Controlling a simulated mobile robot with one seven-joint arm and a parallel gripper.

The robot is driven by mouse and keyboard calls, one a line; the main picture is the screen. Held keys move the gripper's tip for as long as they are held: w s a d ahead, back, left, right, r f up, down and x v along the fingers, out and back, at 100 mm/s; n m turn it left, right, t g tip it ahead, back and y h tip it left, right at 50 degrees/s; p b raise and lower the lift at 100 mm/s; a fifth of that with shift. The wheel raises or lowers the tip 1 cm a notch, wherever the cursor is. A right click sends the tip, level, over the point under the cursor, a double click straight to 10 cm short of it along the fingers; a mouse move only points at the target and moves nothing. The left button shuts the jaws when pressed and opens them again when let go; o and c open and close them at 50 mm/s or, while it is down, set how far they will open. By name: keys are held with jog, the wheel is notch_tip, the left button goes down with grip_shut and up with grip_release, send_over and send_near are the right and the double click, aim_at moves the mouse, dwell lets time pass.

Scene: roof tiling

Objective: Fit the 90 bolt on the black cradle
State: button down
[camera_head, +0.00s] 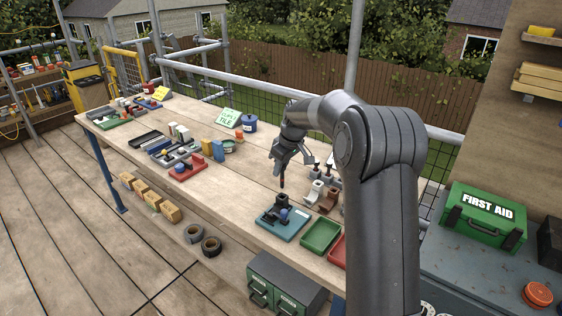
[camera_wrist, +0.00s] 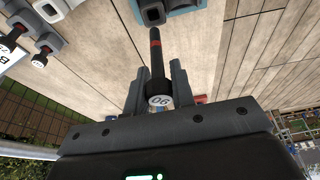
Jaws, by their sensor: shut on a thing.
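My gripper (camera_head: 283,160) is shut on a black bolt (camera_head: 282,179) with a red band, held upright above the bench. In the wrist view, the bolt (camera_wrist: 156,62) stands between the two fingers (camera_wrist: 158,88), and its round head label reads 90. A teal board (camera_head: 284,229) lies below, with a black cradle (camera_head: 281,203) and a blue round part (camera_head: 284,215) on it. The bolt's lower end is above the board's far side, apparently clear of the cradle. A dark hollow block (camera_wrist: 152,13) shows beyond the bolt tip in the wrist view.
White (camera_head: 315,194) and brown (camera_head: 328,203) pieces stand right of the board. Other bolts (camera_wrist: 42,55) stand in a holder nearby. A green tray (camera_head: 320,236) and a red tray (camera_head: 337,252) lie at the front right. Bare bench (camera_head: 225,190) lies to the left.

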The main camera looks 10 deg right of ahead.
aim_at(281, 182)
jog(key=shift+f, duration=2.65)
jog(key=shift+f, duration=0.5)
jog(key=c, duration=1.1)
grip_release()
jog(key=shift+c, duration=0.2)
jog(key=shift+r, duration=3.5)
jog(key=shift+s, duration=0.1)
